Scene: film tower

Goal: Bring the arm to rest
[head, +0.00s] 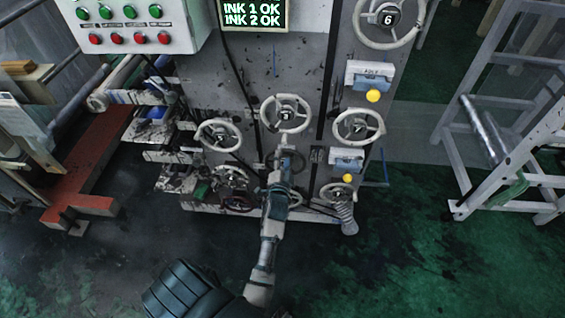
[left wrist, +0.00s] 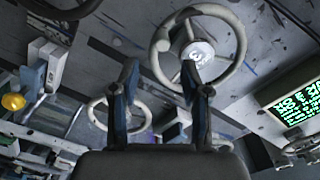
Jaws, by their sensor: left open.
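My left arm reaches up from the bottom of the head view, and its gripper (head: 285,160) is in front of the grey panel (head: 300,60), just below a numbered handwheel (head: 285,113). In the left wrist view the two fingers of my left gripper (left wrist: 158,85) stand apart with nothing held between them. A handwheel (left wrist: 238,45) shows beyond the fingertips there, and its lower rim overlaps the right finger in the picture. I cannot tell how far off it is. My right gripper is in neither view.
A button box (head: 128,30) and a green-text display (head: 254,14) are above. A ladder-like white frame (head: 535,140) stands right. Dark green floor (head: 420,265) is open at lower right.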

